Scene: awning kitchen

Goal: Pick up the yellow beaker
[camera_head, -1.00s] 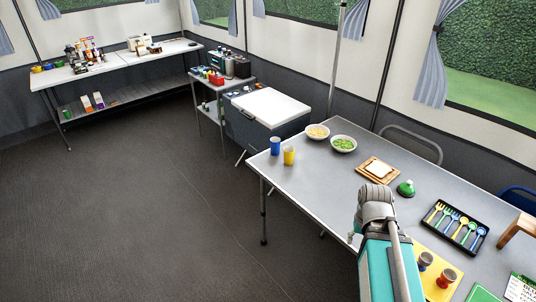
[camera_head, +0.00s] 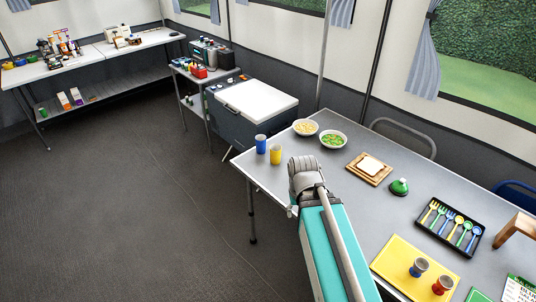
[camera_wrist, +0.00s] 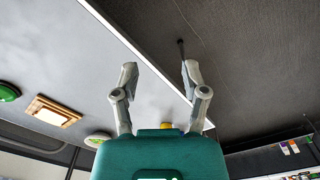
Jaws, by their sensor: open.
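The yellow beaker (camera_head: 275,154) stands upright near the far left corner of the grey table (camera_head: 300,146), just right of a blue beaker (camera_head: 260,144). In the wrist view a small yellow patch, likely the yellow beaker (camera_wrist: 166,126), shows just above my gripper's teal body, mostly hidden. My gripper (camera_wrist: 160,78) is open and empty, its two fingers spread wide over the table edge.
Two bowls (camera_head: 333,139) stand behind the beakers. A board with bread (camera_head: 368,168), a green lidded item (camera_head: 399,187) and a black utensil tray (camera_head: 449,226) lie to the right. A white-topped cooler (camera_head: 257,102) stands beyond the table. The floor at left is clear.

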